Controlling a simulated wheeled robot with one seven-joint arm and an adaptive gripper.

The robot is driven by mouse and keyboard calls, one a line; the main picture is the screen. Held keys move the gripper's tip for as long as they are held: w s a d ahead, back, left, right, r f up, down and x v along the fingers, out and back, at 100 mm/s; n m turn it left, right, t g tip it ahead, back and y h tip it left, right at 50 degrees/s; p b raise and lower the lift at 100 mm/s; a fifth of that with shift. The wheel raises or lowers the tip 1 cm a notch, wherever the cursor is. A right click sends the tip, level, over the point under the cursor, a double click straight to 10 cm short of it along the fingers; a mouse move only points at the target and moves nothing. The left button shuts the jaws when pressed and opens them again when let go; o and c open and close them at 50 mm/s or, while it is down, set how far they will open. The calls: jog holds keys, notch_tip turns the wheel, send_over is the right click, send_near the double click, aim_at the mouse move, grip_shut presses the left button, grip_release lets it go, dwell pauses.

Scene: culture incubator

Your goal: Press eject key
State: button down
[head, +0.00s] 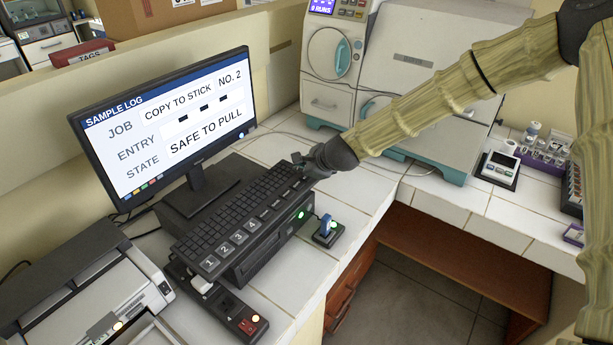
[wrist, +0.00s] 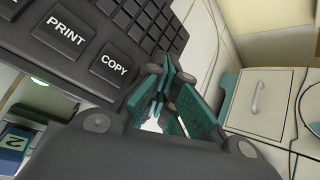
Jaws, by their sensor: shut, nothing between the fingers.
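The black keyboard (head: 236,212) lies on a dark box below the monitor. Its front row has large keys 1 to 4, then further keys with labels too small to read in the head view. In the wrist view, the PRINT key (wrist: 67,33) and COPY key (wrist: 114,65) are readable; a key at the upper left edge is cut off. I can read no eject label. My gripper (head: 308,163) is shut and empty at the keyboard's far right end. In the wrist view its fingertips (wrist: 165,85) are just right of COPY; contact cannot be told.
The monitor (head: 165,120) reads "COPY TO STICK NO. 2" and "SAFE TO PULL". A blue stick (head: 326,224) stands in a small dock beside the box's green light (head: 300,215). A red-switch strip (head: 247,325) and a printer (head: 80,285) sit at front left.

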aim_at(304, 178)
jog(key=shift+r+p, duration=0.45)
jog(key=shift+r, duration=0.3)
jog(key=shift+r+p, duration=1.8)
jog(key=shift+r, duration=0.7)
jog(key=shift+f, duration=0.1)
